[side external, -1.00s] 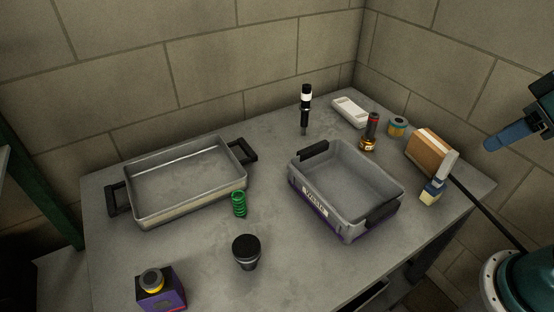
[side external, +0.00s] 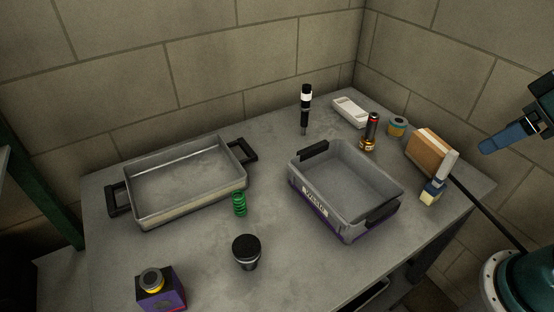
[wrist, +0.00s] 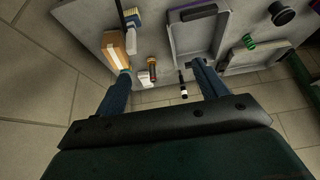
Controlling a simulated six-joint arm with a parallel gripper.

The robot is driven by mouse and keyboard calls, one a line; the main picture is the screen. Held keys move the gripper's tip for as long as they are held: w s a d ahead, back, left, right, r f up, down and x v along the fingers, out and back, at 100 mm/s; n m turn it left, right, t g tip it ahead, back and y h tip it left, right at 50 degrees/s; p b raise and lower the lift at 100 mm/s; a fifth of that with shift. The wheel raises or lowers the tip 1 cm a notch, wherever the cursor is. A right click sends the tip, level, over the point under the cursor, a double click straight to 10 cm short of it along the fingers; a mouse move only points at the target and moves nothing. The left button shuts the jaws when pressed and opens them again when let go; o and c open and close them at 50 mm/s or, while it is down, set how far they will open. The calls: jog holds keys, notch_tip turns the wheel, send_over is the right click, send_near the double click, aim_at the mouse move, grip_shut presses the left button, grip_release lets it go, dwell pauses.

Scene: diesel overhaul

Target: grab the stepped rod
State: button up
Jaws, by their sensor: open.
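The likely stepped rod is a slim upright piece (side external: 306,108), black with a white band and a narrow lower end, standing at the back of the grey table. It also shows in the wrist view (wrist: 183,88), below the grey bin and between my fingers' spread. My gripper (side external: 490,146) is at the right edge of the side view, raised and well away from the rod. In the wrist view my gripper's (wrist: 161,70) two blue fingers are spread wide with nothing between them held.
A grey bin (side external: 297,196) stands mid-table, with a metal tray (side external: 190,208) at left. A green spring (side external: 239,204) and black cup (side external: 246,252) stand in front.

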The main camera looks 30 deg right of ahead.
jog(key=w+a+r+n+g+y, duration=0.2)
jog(key=w+a+n, duration=0.5)
jog(key=w, duration=0.1)
jog(key=n+g, duration=0.5)
jog(key=n, duration=1.3)
send_over(250, 246)
jog(key=w+d, duration=0.2)
jog(key=w+d+f+x, duration=0.1)
jog(key=w+d+x, duration=0.1)
jog(key=x, duration=1.1)
jog(key=shift+s+d+r+y, duration=0.2)
jog(key=shift+s+d+y, duration=0.15)
jog(key=shift+s, duration=0.1)
jog(key=shift+f, duration=0.1)
jog(key=x, duration=0.8)
jog(key=shift+s+f, duration=0.1)
jog(key=shift+s, duration=0.05)
